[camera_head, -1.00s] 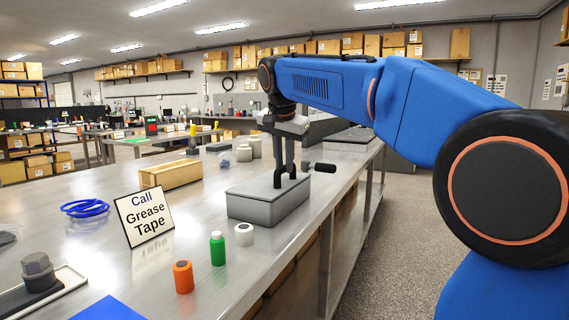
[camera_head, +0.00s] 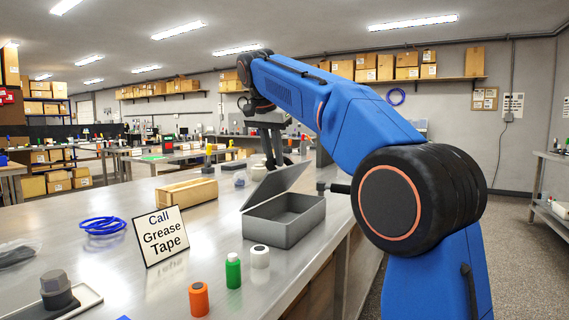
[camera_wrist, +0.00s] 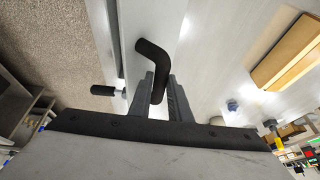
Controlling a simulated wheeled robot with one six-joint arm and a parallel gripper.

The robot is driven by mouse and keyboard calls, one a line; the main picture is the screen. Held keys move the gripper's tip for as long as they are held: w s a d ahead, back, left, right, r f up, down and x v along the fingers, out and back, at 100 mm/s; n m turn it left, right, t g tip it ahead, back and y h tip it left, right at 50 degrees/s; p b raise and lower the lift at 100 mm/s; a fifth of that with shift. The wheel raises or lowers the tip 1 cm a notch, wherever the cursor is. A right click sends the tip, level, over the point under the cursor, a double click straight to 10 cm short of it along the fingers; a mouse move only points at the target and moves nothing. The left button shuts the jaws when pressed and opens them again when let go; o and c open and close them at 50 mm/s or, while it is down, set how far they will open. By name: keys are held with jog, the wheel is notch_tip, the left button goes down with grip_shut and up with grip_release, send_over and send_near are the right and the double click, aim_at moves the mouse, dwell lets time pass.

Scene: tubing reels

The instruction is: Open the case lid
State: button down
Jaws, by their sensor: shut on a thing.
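The grey case (camera_head: 285,224) stands on the metal table in the head view. Its lid (camera_head: 270,190) is tilted up along the far left side, and the inside shows empty. My gripper (camera_head: 273,150) is above and behind the raised lid, which partly hides the fingertips. In the wrist view my gripper (camera_wrist: 165,98) is shut on a black bent handle (camera_wrist: 155,62) in front of a grey surface that looks like the lid (camera_wrist: 137,20).
A black knob (camera_head: 340,188) juts out right of the case, near the table edge. A sign (camera_head: 161,236), a white roll (camera_head: 260,257), a green bottle (camera_head: 233,271) and an orange container (camera_head: 199,299) stand in front.

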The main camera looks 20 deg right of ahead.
jog(key=w+a+f, duration=0.1)
jog(key=w+a, duration=0.6)
jog(key=shift+w+a+f, duration=0.15)
jog(key=shift+w+a, duration=0.05)
jog(key=shift+w+a+f, duration=0.1)
jog(key=shift+w+a, duration=0.05)
jog(key=shift+a, duration=0.05)
dwell(0.4)
jog(key=c, duration=1.8)
grip_release()
jog(key=shift+o, duration=0.8)
jog(key=shift+w+a+f, duration=0.15)
jog(key=shift+w+a, duration=0.05)
jog(key=shift+s+d, duration=0.15)
jog(key=shift+d, duration=0.05)
jog(key=v, duration=0.7)
jog(key=shift+r, duration=0.25)
jog(key=shift+s, duration=0.25)
